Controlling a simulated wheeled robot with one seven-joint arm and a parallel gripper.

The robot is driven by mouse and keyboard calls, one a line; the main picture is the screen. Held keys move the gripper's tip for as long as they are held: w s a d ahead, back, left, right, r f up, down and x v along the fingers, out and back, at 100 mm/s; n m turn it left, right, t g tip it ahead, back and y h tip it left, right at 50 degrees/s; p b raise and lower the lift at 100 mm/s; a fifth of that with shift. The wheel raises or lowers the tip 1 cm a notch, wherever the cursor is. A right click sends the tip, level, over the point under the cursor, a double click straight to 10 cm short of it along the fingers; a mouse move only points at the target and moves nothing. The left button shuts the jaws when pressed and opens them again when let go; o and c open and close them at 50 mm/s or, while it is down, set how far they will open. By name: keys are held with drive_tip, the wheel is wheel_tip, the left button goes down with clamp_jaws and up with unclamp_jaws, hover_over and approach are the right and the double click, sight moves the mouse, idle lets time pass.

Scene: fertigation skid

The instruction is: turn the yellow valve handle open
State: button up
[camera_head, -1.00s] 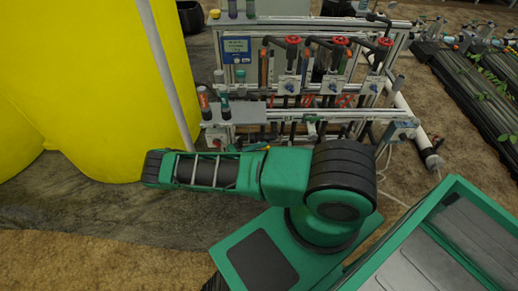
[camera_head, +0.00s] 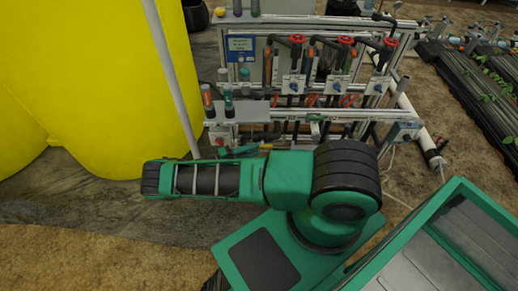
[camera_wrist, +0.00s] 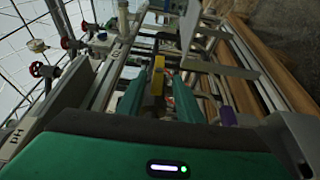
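The yellow valve handle (camera_wrist: 157,82) shows in the wrist view as an upright yellow bar near the middle. My gripper (camera_wrist: 160,84) has its two green fingers apart, one on each side of the yellow bar. A gap shows between each finger and the bar, so it does not look gripped. How deep the bar lies between the fingers is hard to tell. In the head view my arm hides most of the gripper, and I cannot make out the yellow handle there.
The metal skid frame (camera_head: 330,118) carries pipes and several red handwheels (camera_head: 346,40). A large yellow tank (camera_head: 95,90) stands at left with a pale pole (camera_head: 168,75) in front. Bare floor lies at lower left.

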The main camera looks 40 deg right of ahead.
drive_tip(key=a, duration=0.2)
drive_tip(key=w+a, duration=0.1)
drive_tip(key=a, duration=0.2)
drive_tip(key=shift+w+a+f, duration=0.1)
drive_tip(key=shift+a, duration=0.2)
